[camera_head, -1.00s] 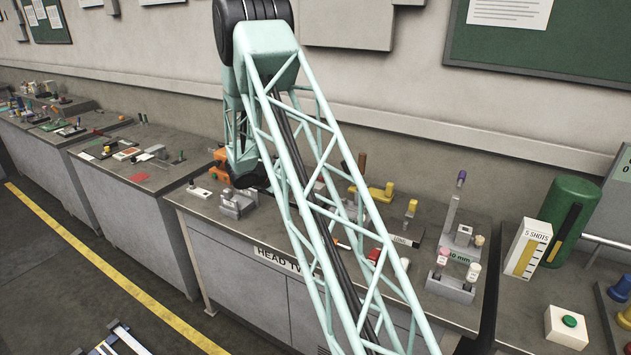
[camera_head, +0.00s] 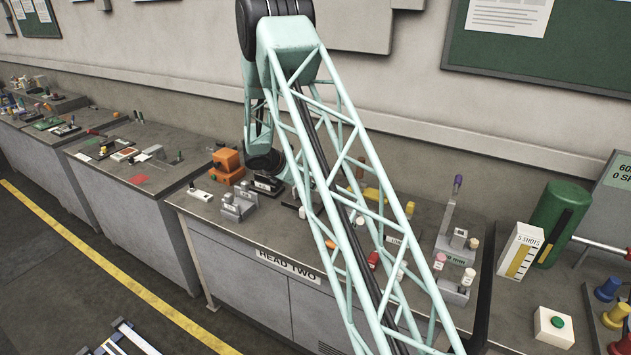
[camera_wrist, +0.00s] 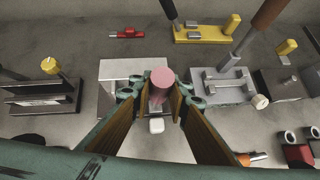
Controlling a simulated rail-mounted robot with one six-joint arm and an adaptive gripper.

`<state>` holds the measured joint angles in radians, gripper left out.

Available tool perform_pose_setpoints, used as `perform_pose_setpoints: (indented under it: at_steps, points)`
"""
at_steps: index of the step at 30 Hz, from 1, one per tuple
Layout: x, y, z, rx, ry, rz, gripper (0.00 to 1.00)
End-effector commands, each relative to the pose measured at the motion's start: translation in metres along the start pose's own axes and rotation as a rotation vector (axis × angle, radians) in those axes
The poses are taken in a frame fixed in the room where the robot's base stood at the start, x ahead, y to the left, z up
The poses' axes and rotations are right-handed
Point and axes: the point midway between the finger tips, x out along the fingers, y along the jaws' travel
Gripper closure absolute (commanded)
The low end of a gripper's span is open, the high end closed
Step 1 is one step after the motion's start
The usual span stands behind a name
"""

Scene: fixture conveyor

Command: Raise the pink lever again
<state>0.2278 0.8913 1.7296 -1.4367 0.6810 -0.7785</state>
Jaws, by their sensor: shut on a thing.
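The pink lever (camera_wrist: 161,79) shows in the wrist view as a round pink knob seen end-on, between my gripper's fingers. My gripper (camera_wrist: 158,98) is shut on it, with one finger on each side. The lever's lower part is hidden by the knob and fingers, so its tilt cannot be told. A pale grey block (camera_wrist: 115,70) and a small white button-like piece (camera_wrist: 156,126) lie beside and below the knob in the picture. In the head view the fingers and the lever are hidden behind my arm.
In the wrist view, a yellow fixture (camera_wrist: 207,35) and a grey clamp fixture (camera_wrist: 222,88) stand to the right, and a dark plate with a yellow-topped peg (camera_wrist: 45,95) to the left. In the head view, an orange block (camera_head: 227,160) stands close left of my wrist.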

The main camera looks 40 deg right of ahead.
Motion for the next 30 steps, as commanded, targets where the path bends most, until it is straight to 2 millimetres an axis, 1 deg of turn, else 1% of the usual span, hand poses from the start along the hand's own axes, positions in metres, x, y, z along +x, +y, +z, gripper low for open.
perform_pose_setpoints:
  at_steps: [3, 9, 22, 23, 27, 30]
  points:
    - [-0.0049, 0.0054, -0.0024, -0.009, 0.014, 0.003, 1.00]
    - [-0.0071, 0.0102, -0.0071, -0.016, 0.029, 0.006, 1.00]
    - [-0.0071, 0.0112, -0.0081, -0.018, 0.031, 0.007, 1.00]
    - [-0.0071, 0.0112, -0.0080, -0.018, 0.031, 0.007, 0.81]
    - [-0.0071, 0.0112, -0.0079, -0.017, 0.031, 0.007, 0.70]
    - [-0.0072, 0.0112, -0.0079, -0.017, 0.031, 0.007, 0.70]
